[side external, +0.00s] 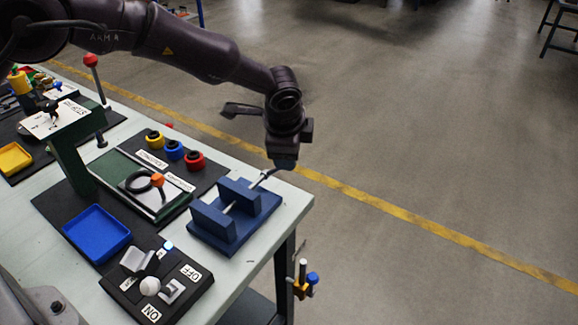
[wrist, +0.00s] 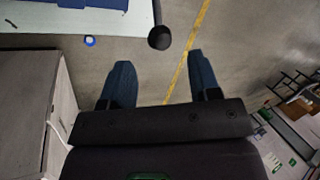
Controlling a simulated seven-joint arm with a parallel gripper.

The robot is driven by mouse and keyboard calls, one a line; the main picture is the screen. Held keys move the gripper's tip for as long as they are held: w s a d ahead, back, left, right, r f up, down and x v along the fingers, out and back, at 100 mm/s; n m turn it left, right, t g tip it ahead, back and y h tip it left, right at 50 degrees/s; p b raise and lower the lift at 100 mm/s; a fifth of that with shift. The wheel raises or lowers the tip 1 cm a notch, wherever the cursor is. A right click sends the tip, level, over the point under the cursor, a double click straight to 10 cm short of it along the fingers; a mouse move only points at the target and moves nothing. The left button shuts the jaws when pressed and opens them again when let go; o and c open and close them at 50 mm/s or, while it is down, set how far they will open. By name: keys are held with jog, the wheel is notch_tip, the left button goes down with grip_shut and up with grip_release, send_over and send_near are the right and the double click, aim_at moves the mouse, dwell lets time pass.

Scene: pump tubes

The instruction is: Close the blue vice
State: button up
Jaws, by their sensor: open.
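The blue vice (side external: 239,194) sits at the table's right corner in the side view. Its two upright blocks stand apart, with a clear gap and a light rod showing between them. A thin handle (side external: 264,178) sticks out at its far right side. My gripper (side external: 284,164) is above and just right of the handle, near the table edge; I cannot tell whether they touch. In the wrist view, my gripper (wrist: 161,78) has its two fingers spread with nothing between them. A dark ball on a grey rod (wrist: 159,38) shows ahead of the fingertips.
A blue tray (side external: 97,234), a black ON/OFF switch box (side external: 185,292), a green-and-black fixture (side external: 150,190) and coloured rings (side external: 174,150) lie left of the vice. A clamp (side external: 303,280) hangs below the table edge. Open floor lies to the right.

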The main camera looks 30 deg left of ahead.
jog(key=x, duration=0.8)
jog(key=shift+w+a+f, duration=0.1)
jog(key=shift+w+f, duration=0.05)
jog(key=shift+f, duration=0.2)
grip_shut()
